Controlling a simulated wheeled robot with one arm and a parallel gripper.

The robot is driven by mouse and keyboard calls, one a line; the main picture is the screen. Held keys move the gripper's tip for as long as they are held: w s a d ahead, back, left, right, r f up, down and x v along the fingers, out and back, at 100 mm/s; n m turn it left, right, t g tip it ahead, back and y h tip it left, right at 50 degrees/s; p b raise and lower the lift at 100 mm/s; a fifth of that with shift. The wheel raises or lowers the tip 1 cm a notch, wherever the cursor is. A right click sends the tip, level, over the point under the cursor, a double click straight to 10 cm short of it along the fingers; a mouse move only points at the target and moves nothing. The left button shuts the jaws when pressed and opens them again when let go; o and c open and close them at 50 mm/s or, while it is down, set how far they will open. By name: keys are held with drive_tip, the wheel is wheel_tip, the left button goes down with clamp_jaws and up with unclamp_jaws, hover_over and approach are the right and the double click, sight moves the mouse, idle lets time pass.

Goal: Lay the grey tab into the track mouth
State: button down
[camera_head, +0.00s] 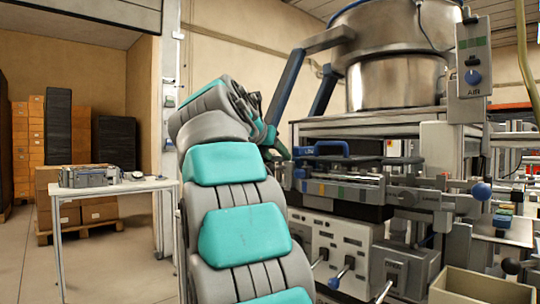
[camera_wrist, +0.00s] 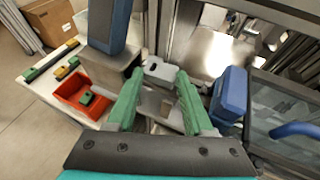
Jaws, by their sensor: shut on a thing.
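In the wrist view, the two green fingers of my gripper (camera_wrist: 160,74) stand a little apart, with a light grey piece (camera_wrist: 158,68) between their tips. It has a small dark hole and looks like the grey tab; its lower part merges with grey surfaces behind. In the head view, my gripper is mostly hidden behind my arm, beside the left end of the machine's long track assembly (camera_head: 345,188). I cannot make out the track mouth clearly, nor whether the tab touches it.
A blue block (camera_wrist: 230,95) stands close to the right finger. A red bin (camera_wrist: 75,92) with a green piece lies left. A blue handle (camera_head: 318,148) rises above the track. A beige box (camera_head: 480,286) is at front right, and a white side table (camera_head: 115,187) stands left.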

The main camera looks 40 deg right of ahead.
drive_tip(key=shift+d+f, duration=0.1)
drive_tip(key=shift+f, duration=0.15)
drive_tip(key=shift+f, duration=0.3)
drive_tip(key=c, duration=0.5)
unclamp_jaws()
drive_tip(key=shift+w, duration=0.1)
drive_tip(key=shift+r, duration=0.4)
drive_tip(key=v, duration=1.2)
drive_tip(key=shift+r, duration=0.2)
